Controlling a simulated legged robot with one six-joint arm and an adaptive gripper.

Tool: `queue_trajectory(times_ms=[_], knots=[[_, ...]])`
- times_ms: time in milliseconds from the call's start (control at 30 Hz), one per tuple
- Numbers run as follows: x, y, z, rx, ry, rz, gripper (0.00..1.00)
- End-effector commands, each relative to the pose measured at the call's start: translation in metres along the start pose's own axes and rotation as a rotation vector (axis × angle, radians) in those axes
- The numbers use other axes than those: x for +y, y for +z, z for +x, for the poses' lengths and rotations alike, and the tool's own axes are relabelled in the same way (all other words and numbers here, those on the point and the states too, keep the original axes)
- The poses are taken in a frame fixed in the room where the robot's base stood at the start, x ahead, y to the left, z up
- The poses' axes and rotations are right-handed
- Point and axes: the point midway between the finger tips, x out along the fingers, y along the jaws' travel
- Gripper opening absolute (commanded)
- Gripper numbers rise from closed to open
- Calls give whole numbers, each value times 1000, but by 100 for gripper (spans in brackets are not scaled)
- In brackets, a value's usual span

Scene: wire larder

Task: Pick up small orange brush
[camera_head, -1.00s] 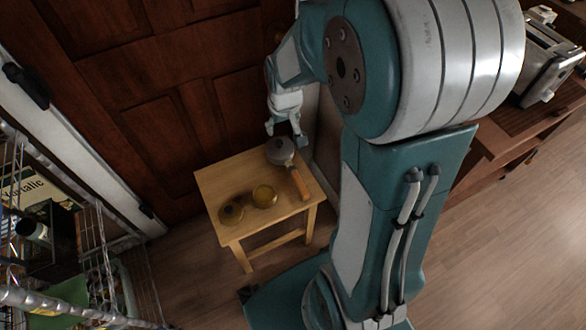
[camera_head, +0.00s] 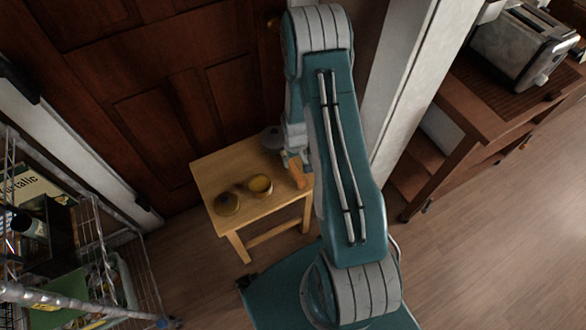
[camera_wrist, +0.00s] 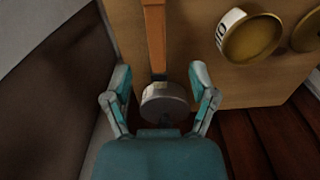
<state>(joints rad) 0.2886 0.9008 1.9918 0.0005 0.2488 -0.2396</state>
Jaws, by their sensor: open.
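The orange-handled piece, which I take to be the small orange brush, lies on a small wooden table (camera_head: 231,164). Its orange handle (camera_head: 298,177) and round grey end (camera_head: 271,138) show on either side of my gripper (camera_head: 292,160) in the head view. In the wrist view, the handle (camera_wrist: 155,40) runs up the picture and the grey end (camera_wrist: 164,104) sits between the spread fingers. My gripper (camera_wrist: 161,76) is open, with a finger on each side and nothing held. I cannot tell the height of the fingers above the table.
Two round yellowish tins, one (camera_head: 260,185) beside the other (camera_head: 227,203), stand on the table left of the brush. A wooden door (camera_head: 150,100) is behind. A wire rack (camera_head: 110,255) stands at left, and a cabinet with a toaster (camera_head: 522,45) at right.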

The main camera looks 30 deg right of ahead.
Motion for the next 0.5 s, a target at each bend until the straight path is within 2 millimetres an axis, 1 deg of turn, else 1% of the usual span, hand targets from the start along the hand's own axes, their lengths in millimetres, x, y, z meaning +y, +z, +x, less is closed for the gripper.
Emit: queue_trajectory(times_ms=[33, 100, 200, 367, 500], knots=[[0, 1, 10, -3, -1, 0, 74], [0, 1, 21, -4, -1, 0, 74], [0, 1, 31, -2, 0, 0, 74], [1, 2, 42, -2, 0, 0, 74], [4, 5, 62, -3, -1, 0, 74]])
